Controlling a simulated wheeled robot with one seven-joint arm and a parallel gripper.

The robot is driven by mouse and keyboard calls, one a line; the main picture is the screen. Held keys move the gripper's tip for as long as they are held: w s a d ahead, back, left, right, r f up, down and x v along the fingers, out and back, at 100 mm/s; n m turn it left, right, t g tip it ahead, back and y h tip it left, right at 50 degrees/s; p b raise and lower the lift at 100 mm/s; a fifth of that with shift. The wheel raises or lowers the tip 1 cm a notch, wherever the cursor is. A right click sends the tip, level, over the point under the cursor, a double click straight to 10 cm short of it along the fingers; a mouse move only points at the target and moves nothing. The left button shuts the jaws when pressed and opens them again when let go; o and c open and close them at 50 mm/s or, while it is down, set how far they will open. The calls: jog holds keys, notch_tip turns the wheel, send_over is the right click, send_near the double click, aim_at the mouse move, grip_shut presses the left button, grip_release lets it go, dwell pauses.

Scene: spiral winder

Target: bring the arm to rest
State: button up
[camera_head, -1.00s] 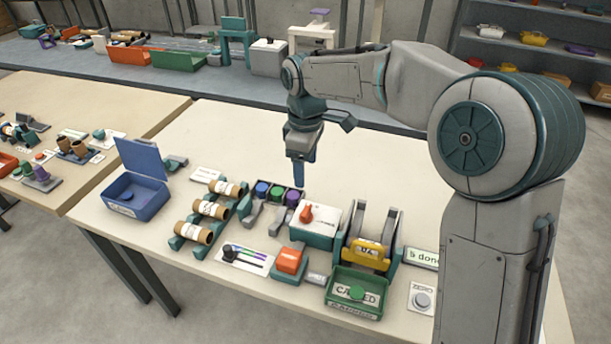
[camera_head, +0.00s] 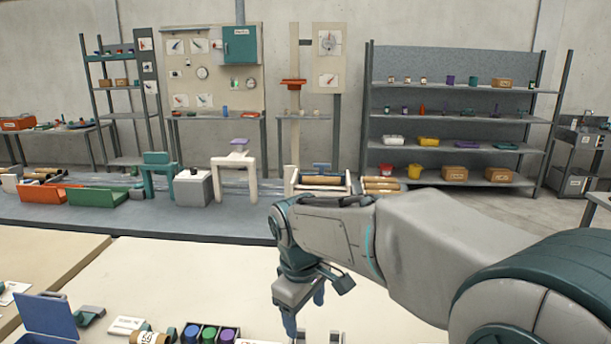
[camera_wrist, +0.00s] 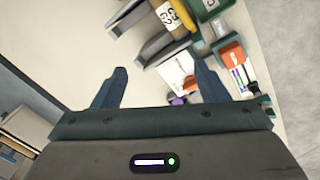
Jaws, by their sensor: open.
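My gripper (camera_head: 304,312) hangs from my bent arm above the pale worktable (camera_head: 180,275), fingers pointing down. In the wrist view my gripper (camera_wrist: 160,88) shows two spread blue fingers with nothing between them touching either one. The winder stand with a yellow numbered part (camera_wrist: 170,14) lies beyond the fingers at the top of the wrist view. An orange-topped block (camera_wrist: 230,57) and a white card with coloured lines (camera_wrist: 240,78) show near the right finger. Much of the table front is cut off in the head view.
An open blue box (camera_head: 47,316) stands at the left. Behind is a long grey bench (camera_head: 170,218) with trays and machines, then shelving (camera_head: 455,128). The table's back half is clear.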

jog(key=s+d+f+m+t, duration=0.1)
jog(key=s+d+f+m, duration=0.2)
jog(key=s+d+m, duration=0.7)
jog(key=s+d, duration=0.4)
jog(key=d, duration=0.1)
jog(key=shift+s+d+m+t+y, duration=0.2)
jog(key=shift+s+m+t+y, duration=0.1)
jog(key=shift+s+m+t, duration=0.1)
dwell(0.3)
